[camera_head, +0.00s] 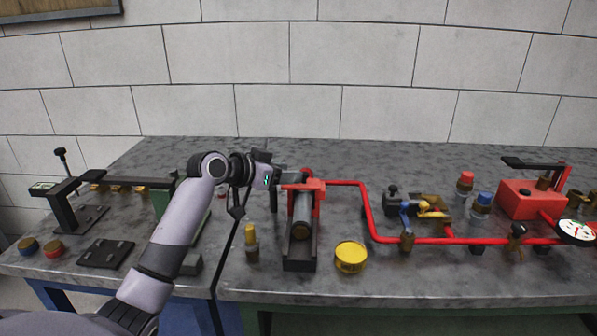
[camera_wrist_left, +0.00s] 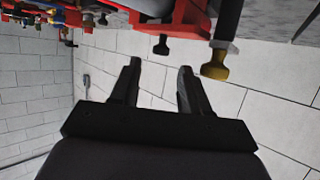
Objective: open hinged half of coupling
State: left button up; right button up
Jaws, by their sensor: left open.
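The red coupling (camera_head: 305,186) sits at the back end of a dark stand (camera_head: 299,264), around or against a grey cylinder (camera_head: 301,215). I cannot tell from here which part is its hinged half. The left gripper (camera_head: 289,177) is at the left side of the coupling's top. In the left wrist view the fingers of the left gripper (camera_wrist_left: 158,72) are apart with nothing between them. A red part (camera_wrist_left: 180,18), seemingly the coupling, lies beyond the fingertips, with a small dark knob (camera_wrist_left: 160,45) near them. The right gripper is not in view.
A red pipe (camera_head: 367,215) runs right to a red box (camera_head: 530,200) and gauge (camera_head: 576,232). A yellow tin (camera_head: 350,257) stands right of the stand, a brass-topped piece (camera_head: 251,240) left of it. A brass-ended rod (camera_wrist_left: 215,66) shows near the right finger in the wrist view.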

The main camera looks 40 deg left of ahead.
aim_at(298, 185)
pick_arm(q)
jog(key=shift+x, duration=2.35)
grip_shut()
